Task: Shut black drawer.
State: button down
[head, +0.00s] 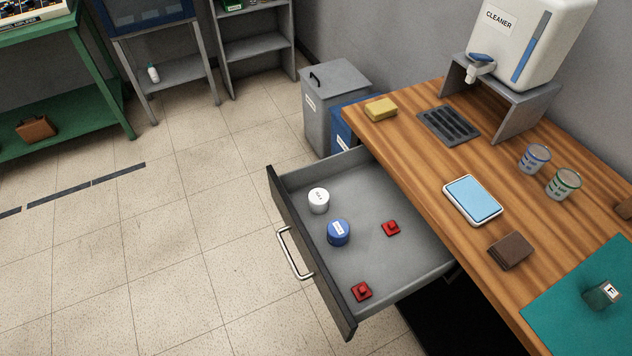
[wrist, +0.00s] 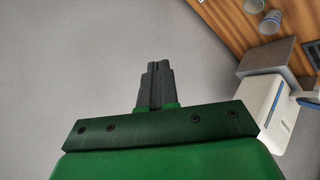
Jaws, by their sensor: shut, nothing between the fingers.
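The black drawer (head: 301,256) is pulled out from under the wooden bench, its dark front and silver handle (head: 293,253) facing left in the head view. Its grey inside holds a white round container (head: 319,200), a blue round container (head: 338,232) and two small red parts (head: 391,228) (head: 362,292). My gripper (wrist: 158,66) shows only in the wrist view, with its dark fingers together and nothing between them. It is apart from the drawer, which does not show in the wrist view.
The wooden bench (head: 425,183) carries a cleaner dispenser (head: 530,40) on a grey stand, a sponge (head: 380,109), a tablet-like device (head: 473,199), a brown wallet (head: 510,250) and two cups (head: 534,158) (head: 563,184). A grey bin (head: 333,95) stands behind the drawer. The tiled floor left of the drawer is clear.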

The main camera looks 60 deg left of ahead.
jog(key=s+a+f+n+h, duration=0.1)
jog(key=s+a+f+n, duration=0.25)
jog(key=a+f, duration=0.65)
jog(key=s+a+f+n, duration=0.3)
jog(key=s+a+f, duration=0.25)
jog(key=a, duration=0.75)
jog(key=s+a+f+n+h, duration=0.1)
jog(key=s+a+f+n, duration=0.25)
jog(key=a+f, duration=0.7)
jog(key=s+a+f+n+t, duration=0.1)
jog(key=s+a+f+n, duration=0.2)
jog(key=s+a+f, duration=0.5)
jog(key=s+a+f+n+t+y, duration=0.1)
jog(key=s+a+f+n, duration=0.3)
jog(key=s, duration=0.8)
jog(key=s+a+f+n+t, duration=0.2)
jog(key=s+a+f, duration=0.2)
jog(key=s+f, duration=0.4)
jog(key=s+f+n+y, duration=0.1)
jog(key=s+f+n, duration=0.5)
jog(key=s, duration=1)
jog(key=n+t+y, duration=0.2)
send_near(288, 220)
jog(key=x, duration=0.6)
jog(key=shift+w+f, duration=0.1)
jog(key=shift+w, duration=0.05)
jog(key=shift+w+a, duration=0.1)
